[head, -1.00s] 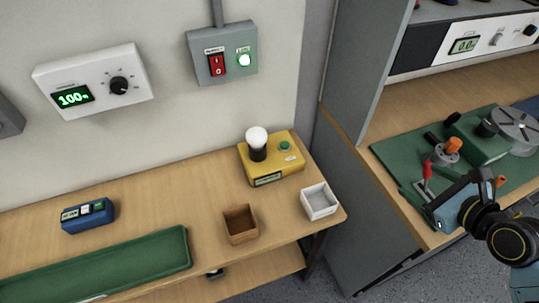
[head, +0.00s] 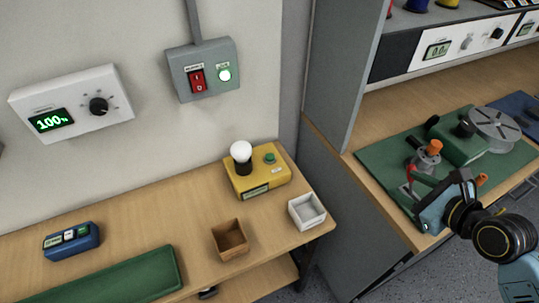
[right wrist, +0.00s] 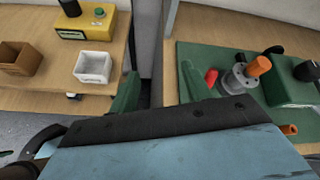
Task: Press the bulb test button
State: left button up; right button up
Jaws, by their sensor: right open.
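The yellow bulb tester (head: 257,187) stands at the back right of the left bench. A white bulb (head: 241,151) sits upright in its black socket, and a round green button (head: 270,158) is on top to the right of it. In the right wrist view the tester (right wrist: 70,34) is cut off by the top edge, with its green button (right wrist: 98,12) in sight. My right gripper (head: 412,192) is open and appears empty, over the front of the green mat on the right bench, well right of the tester. My left gripper is out of view.
A white tray (head: 293,213) and a brown box (head: 218,240) sit in front of the tester. A grey panel (head: 338,75) and a gap separate the benches. A clamp with an orange knob (head: 433,147) stands near my right gripper.

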grip_shut()
dwell(1.4)
